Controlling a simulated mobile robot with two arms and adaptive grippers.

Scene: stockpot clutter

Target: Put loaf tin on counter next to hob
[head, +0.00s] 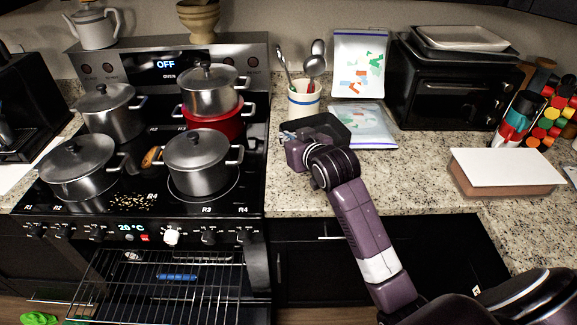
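The dark loaf tin (334,123) is at the counter (285,190) just right of the hob (130,206), in front of the utensil crock. I cannot tell whether its base rests fully on the counter. My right gripper (288,137) is at the tin's near left side, its arm reaching in from the lower right. The gripper's wrist hides part of the tin's near side. The fingertips are small and partly hidden, so I cannot tell if they grip the rim. My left gripper is not in view.
Several steel pots, including one pot (197,163), and a red pot (212,120) crowd the hob. A utensil crock (303,100) and a bag (362,128) stand close to the tin. An oven rack (160,285) extends below. A white-lidded box (507,168) sits right; counter between is clear.

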